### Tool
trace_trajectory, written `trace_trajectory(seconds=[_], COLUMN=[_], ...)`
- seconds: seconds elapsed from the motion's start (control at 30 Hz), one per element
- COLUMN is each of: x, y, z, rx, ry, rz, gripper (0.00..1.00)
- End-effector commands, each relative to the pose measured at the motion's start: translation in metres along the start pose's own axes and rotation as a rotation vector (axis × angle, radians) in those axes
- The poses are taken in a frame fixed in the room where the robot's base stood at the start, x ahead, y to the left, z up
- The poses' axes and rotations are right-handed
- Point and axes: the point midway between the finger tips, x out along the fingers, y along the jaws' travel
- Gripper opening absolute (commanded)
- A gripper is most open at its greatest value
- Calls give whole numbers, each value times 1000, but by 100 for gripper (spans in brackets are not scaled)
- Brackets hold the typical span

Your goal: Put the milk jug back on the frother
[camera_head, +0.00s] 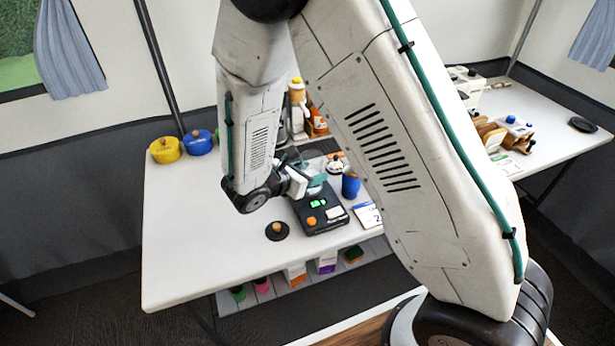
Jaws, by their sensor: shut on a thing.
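My gripper (305,184) is at the middle of the white table, low over the back of a black appliance. It is shut on a small teal thing (317,186), which seems to be the milk jug; the gripper partly hides it. The black appliance (323,219) has a green lit display, an orange button and a pale button, and seems to be the frother. The jug is at the appliance's back end; I cannot tell whether it touches it.
A blue cup (351,187) stands just right of the appliance, with a white-and-orange item (335,165) behind. A black disc with a knob (277,231) lies front left. Yellow (165,150) and blue (198,142) pots stand back left. The table's left part is clear.

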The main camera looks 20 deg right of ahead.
Motion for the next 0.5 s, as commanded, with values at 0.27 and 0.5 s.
trace_trajectory(seconds=[0.27,0.5], x=[10,22], y=[16,18], z=[2,-24], rx=[1,-4], ry=[0,0], rz=[1,0], gripper=[21,21])
